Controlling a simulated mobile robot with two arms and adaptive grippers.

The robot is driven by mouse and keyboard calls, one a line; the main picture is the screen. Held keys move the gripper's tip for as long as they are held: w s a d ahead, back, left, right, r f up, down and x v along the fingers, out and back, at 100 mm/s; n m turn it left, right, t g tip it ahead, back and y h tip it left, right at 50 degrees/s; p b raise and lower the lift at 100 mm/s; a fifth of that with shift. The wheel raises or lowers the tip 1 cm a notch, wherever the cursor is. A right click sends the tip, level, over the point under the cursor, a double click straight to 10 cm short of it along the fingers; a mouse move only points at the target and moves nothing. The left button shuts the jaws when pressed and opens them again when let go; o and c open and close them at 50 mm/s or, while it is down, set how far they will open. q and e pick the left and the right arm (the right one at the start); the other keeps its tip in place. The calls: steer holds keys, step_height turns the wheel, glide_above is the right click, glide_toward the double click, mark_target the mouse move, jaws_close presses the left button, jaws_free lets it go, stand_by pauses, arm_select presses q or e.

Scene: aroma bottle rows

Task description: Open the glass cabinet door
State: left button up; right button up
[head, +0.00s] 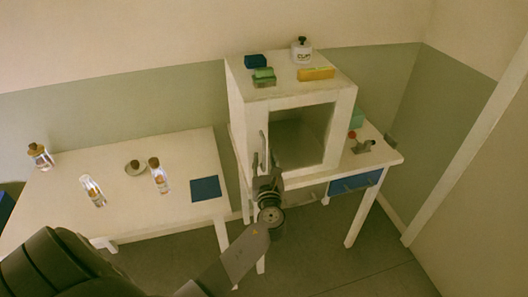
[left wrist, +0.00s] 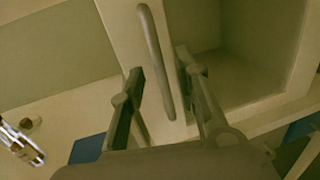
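The white cabinet (head: 235,85) stands on a white table. Its front glass door (head: 300,135) looks closed, with a clear pane in a white frame. A vertical bar handle (head: 262,143) is on the door's left side, and it also shows in the left wrist view (left wrist: 154,50). My left gripper (head: 263,165) is at the handle's lower part. In the left wrist view its two fingers (left wrist: 160,80) stand apart, one on each side of the handle, with gaps visible. My right gripper is not in view.
Boxes and a dark-capped bottle (head: 301,50) stand on the cabinet top. A lower table (head: 120,215) on the left holds several bottles and a blue mat (head: 205,189). A blue drawer (head: 355,183) is below the cabinet at right. Floor (head: 340,265) in front is clear.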

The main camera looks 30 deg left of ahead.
arm_select(q)
steer(key=shift+x, duration=1.4)
steer(key=shift+c, duration=0.2)
jaws_close()
